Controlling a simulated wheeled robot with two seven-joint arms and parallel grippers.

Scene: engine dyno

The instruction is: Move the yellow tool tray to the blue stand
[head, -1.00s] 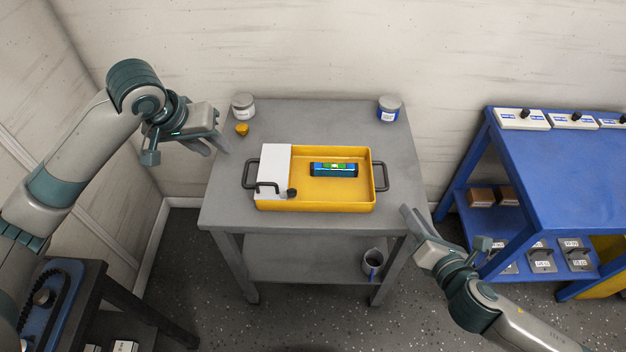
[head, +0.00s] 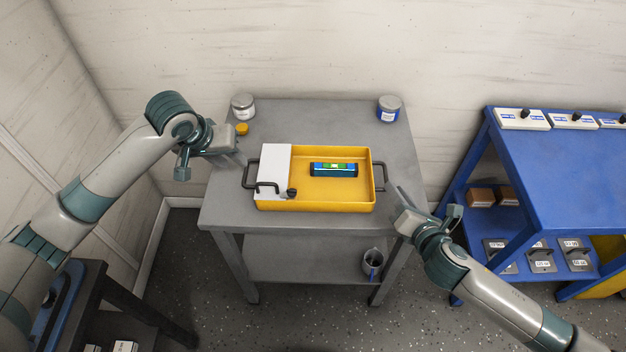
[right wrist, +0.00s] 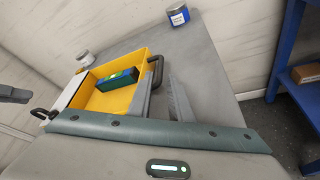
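The yellow tool tray (head: 315,206) sits on the grey table, with a dark handle at each end. The blue stand (head: 575,165) is at the right.
The grey table (head: 330,122) also holds a white-labelled jar (head: 243,106), a blue-labelled jar (head: 389,108) and a small yellow item (head: 241,129). White boxes (head: 522,119) line the stand's back edge; its front top is clear. A floor gap separates table and stand.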

